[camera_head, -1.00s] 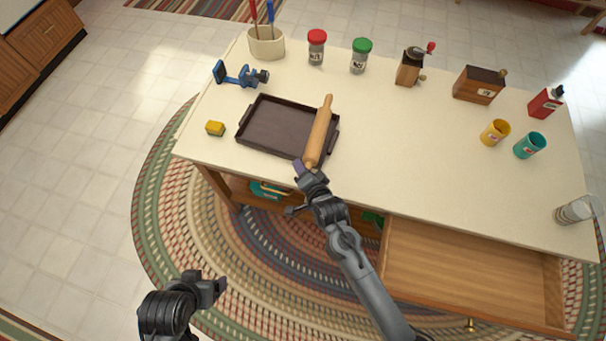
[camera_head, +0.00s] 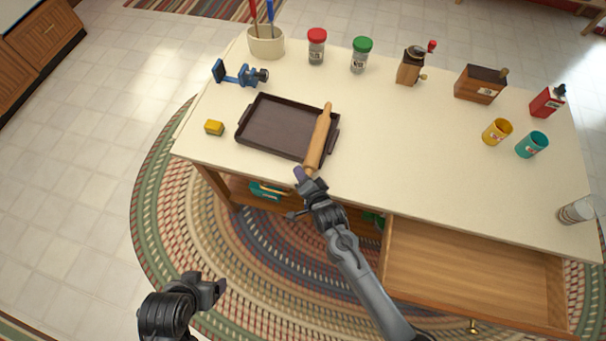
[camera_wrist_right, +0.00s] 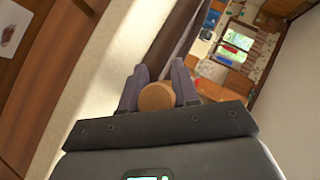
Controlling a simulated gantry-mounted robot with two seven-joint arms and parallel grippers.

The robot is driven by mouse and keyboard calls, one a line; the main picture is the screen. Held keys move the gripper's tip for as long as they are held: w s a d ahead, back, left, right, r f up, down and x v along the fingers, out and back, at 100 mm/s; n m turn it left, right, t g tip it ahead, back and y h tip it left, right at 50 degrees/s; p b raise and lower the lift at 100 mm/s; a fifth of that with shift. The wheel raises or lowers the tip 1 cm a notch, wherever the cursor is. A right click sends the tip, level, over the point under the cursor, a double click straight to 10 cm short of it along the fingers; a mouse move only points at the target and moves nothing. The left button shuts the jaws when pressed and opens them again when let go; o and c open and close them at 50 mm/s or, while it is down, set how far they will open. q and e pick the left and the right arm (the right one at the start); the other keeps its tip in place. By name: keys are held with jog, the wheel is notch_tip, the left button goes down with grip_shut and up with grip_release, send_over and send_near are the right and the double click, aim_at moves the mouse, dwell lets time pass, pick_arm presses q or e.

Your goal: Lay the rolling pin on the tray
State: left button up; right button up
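The wooden rolling pin (camera_head: 319,138) lies lengthwise over the right end of the dark brown tray (camera_head: 275,128), its near end past the tray's near right corner. I cannot tell whether it touches the tray. My right gripper (camera_head: 301,175) is at the pin's near handle. In the right wrist view, the pin's round end (camera_wrist_right: 155,97) sits between the two fingers (camera_wrist_right: 158,88), which are closed on it. My left gripper (camera_head: 215,287) is low in the head view, away from the table; whether it is open is unclear.
Jars, a grinder (camera_head: 411,66) and cups (camera_head: 497,131) stand farther back and right. An open drawer (camera_head: 470,270) juts out at the front right.

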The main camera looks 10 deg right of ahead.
jog(key=o, duration=0.5)
jog(key=shift+c, duration=0.2)
jog(key=shift+r, duration=0.4)
jog(key=shift+s+r+p, duration=0.2)
jog(key=shift+r+p, duration=0.05)
jog(key=shift+p, duration=0.1)
jog(key=s+d+r+n+g+h, duration=0.1)
jog(key=s+d+r+n+g, duration=0.2)
jog(key=s, duration=0.6)
jog(key=s+d+r+n+g+h+p, duration=0.1)
jog(key=s+d+r+n+g, duration=0.2)
jog(key=s+d+n, duration=0.2)
jog(key=s+d+r+n+g+h, duration=0.1)
jog(key=s+d+r+n+g, duration=0.2)
jog(key=s+d, duration=0.4)
jog(key=s, duration=0.6)
jog(key=shift+s+d+n+p, duration=0.35)
jog(key=shift+n+p, duration=0.05)
jog(key=shift+r, duration=0.15)
